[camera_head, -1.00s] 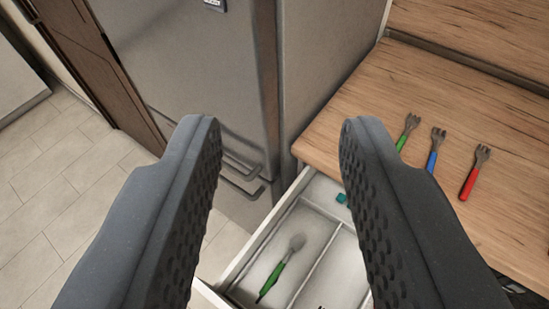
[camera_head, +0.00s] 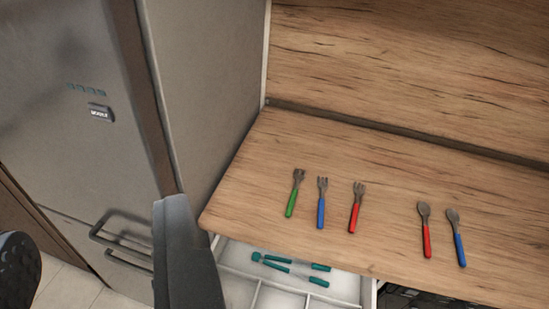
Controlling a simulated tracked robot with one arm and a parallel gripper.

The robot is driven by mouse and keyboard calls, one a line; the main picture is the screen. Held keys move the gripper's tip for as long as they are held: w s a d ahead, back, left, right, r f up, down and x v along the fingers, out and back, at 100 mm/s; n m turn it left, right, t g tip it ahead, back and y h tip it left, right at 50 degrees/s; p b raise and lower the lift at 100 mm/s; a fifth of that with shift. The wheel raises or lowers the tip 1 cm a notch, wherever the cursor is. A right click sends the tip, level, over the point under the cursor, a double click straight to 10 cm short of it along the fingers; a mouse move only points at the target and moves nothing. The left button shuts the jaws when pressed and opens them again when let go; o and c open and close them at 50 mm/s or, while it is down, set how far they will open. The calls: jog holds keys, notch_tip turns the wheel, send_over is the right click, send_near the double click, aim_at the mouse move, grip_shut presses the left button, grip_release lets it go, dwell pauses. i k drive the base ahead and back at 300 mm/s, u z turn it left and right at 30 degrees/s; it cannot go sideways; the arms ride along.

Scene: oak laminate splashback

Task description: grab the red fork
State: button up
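The red fork (camera_head: 355,207) lies on the wooden counter (camera_head: 240,195), tines toward the splashback and red handle toward the front edge. A blue fork (camera_head: 321,203) and a green fork (camera_head: 293,193) lie to its left, apart from it. My gripper (camera_head: 105,225) is open and empty, at the lower left of the view. Its right finger is in front of the fridge and the drawer's left side; only part of its left finger shows at the left edge. The gripper is well to the left of the red fork, not touching it.
A red spoon (camera_head: 425,230) and a blue spoon (camera_head: 456,238) lie right of the forks. An open drawer (camera_head: 235,255) with teal cutlery (camera_head: 290,265) is below the counter's front edge. The fridge (camera_head: 70,110) stands left; a wooden splashback (camera_head: 410,65) rises behind.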

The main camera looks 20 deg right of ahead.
aim_at(358, 191)
jog(key=u, duration=1)
jog(key=k, duration=1.1)
jog(key=z, duration=1.1)
jog(key=i, duration=1)
jog(key=u, duration=0.05)
